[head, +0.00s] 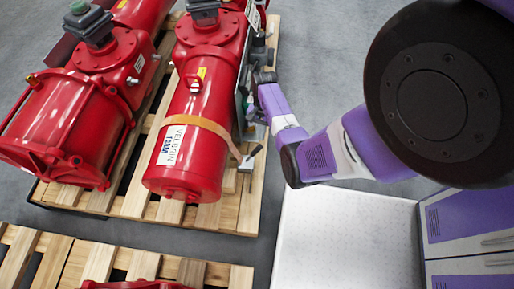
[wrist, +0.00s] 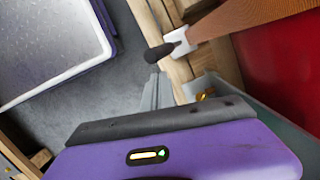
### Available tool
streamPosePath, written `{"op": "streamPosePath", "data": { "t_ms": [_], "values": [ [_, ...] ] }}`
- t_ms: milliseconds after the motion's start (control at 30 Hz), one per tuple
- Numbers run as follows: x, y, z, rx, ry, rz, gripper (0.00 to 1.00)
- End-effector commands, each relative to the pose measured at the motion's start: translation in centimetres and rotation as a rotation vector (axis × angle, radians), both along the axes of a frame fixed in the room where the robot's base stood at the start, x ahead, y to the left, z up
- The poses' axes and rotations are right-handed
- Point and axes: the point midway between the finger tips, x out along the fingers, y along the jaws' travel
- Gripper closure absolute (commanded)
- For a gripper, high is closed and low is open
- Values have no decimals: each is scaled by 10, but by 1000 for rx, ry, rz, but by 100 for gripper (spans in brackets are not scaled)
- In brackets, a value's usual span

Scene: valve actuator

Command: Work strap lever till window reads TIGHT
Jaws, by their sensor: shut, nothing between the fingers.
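A tan strap (head: 200,122) wraps around the red actuator cylinder (head: 203,98). At its right end is a small lever (head: 249,158) with a pale fitting and dark grip, beside the cylinder. In the wrist view the strap (wrist: 255,20) ends in the white fitting (wrist: 180,42), and the dark lever grip (wrist: 158,53) sticks out left from it. My gripper (wrist: 158,82) is shut and empty, its grey fingertips just short of the grip, with a gap I cannot judge exactly. In the head view the gripper is mostly hidden by my wrist. No window reading is legible.
The cylinder lies on a wooden pallet (head: 133,204) beside another red actuator (head: 68,118). A grey-green plate with a brass fitting (wrist: 206,95) is close right of my fingers. Another pallet (head: 60,258) is at the lower left. Grey floor (head: 325,45) is open at the upper right.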

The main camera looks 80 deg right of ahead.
Motion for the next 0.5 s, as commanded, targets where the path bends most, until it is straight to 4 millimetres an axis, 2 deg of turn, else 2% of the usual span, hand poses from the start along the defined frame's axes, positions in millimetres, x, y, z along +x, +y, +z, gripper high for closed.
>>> {"op": "streamPosePath", "data": {
  "t_ms": [33, 200, 333, 500],
  "values": [
    [2, 0, 13, 13, 2, 2, 100],
    [6, -1, 47, 48, 7, 10, 100],
    [7, -1, 62, 66, 11, 14, 100],
    [8, -1, 70, 76, 14, 17, 100]
  ]
}}
